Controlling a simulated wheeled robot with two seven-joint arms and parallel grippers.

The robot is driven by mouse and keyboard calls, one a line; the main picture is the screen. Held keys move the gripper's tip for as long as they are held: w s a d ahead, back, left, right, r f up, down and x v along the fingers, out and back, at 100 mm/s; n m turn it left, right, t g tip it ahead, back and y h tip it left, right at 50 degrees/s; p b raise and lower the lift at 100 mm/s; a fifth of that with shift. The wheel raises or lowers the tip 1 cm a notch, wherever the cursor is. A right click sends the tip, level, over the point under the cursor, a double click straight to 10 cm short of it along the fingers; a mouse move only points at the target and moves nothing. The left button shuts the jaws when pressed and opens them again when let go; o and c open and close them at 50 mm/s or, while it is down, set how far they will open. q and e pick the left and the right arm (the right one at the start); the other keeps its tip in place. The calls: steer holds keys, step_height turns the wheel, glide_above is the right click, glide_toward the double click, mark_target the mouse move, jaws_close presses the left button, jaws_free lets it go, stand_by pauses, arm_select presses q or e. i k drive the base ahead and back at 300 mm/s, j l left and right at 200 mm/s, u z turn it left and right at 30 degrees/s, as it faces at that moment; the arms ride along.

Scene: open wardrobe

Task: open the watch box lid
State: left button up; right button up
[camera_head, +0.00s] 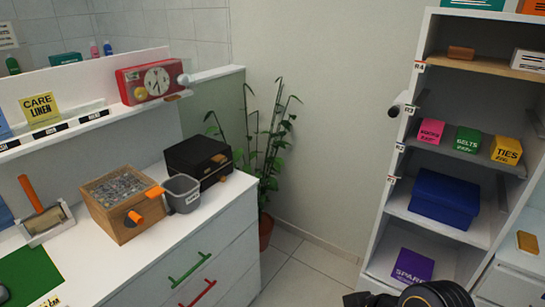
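A black box (198,162) with a small gold-brown clasp on its front stands at the back right of the white dresser top. Its lid looks shut. A wooden box (123,228) with a clear top over many small items stands to its left, and its top looks shut too. I cannot tell for sure which one is the watch box. An orange and black piece (142,210) is at the wooden box's front right. A black, yellow-ringed part of my arm shows at the bottom right, without fingers. Neither gripper is visible.
A grey bin (182,195) stands between the two boxes, close to both. A red clock (152,82) sits on the ledge above. An orange-handled roller (42,210) and green mat (30,275) are at left. Open shelves (440,165) stand right; floor is clear between.

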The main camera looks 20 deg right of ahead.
mark_target(195, 151)
steer(key=z, duration=0.25)
steer(key=i+l+u, duration=0.4)
steer(key=l, duration=0.3)
steer(key=i+l+u, duration=0.4)
steer(key=l, duration=0.45)
steer(key=i+j, duration=0.05)
steer(key=i, duration=0.05)
